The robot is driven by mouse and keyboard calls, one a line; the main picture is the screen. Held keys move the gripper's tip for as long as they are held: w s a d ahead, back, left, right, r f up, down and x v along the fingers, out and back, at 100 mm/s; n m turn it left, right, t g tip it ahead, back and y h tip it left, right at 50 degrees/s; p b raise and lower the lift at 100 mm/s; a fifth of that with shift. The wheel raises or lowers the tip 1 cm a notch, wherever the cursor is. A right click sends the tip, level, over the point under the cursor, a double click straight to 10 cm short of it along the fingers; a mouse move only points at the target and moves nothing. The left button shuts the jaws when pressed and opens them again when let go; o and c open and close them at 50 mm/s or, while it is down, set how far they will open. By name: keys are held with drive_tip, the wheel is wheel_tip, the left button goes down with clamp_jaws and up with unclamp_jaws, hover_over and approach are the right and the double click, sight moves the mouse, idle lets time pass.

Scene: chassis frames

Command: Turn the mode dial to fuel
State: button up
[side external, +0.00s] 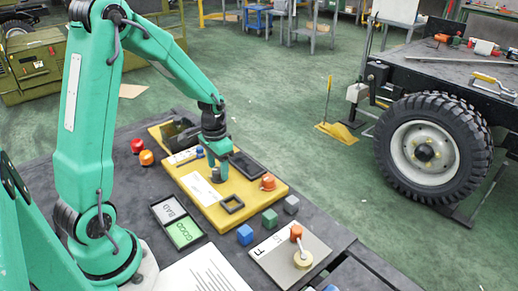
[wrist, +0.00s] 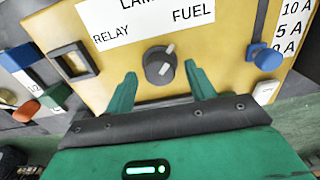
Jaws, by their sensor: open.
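The mode dial (wrist: 158,68) is a round dark knob on a yellow panel (wrist: 235,22), seen in the wrist view. Its pale pointer mark leans up and right, in the direction of the word FUEL. RELAY is printed to the upper left and a partly cut-off word starting LAM is at the top. My gripper (wrist: 160,74) is open, with one green fingertip on each side of the dial; I cannot tell whether they touch it. In the side view my gripper (side external: 217,172) points down over the yellow panel (side external: 262,203), and the dial is not clearly visible.
In the wrist view a black square frame (wrist: 75,62) is left of the dial. A blue knob (wrist: 266,57) beside an ampere scale and a white switch (wrist: 265,92) are to the right. In the side view, an orange knob (side external: 268,182) and coloured blocks (side external: 270,218) are nearby.

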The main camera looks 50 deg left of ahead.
sight(218, 170)
wheel_tip(218, 170, up, 6)
drive_tip(key=shift+r, duration=0.25)
idle(0.5)
drive_tip(key=shift+s+d+r, duration=0.15)
drive_tip(key=shift+d+r, duration=0.15)
drive_tip(key=shift+r, duration=0.1)
drive_tip(key=s+d+r+t, duration=0.5)
drive_tip(key=s+d+r, duration=0.6)
drive_tip(key=s+r, duration=0.1)
drive_tip(key=shift+s+d+r+t, duration=0.2)
drive_tip(key=shift+s+t, duration=0.1)
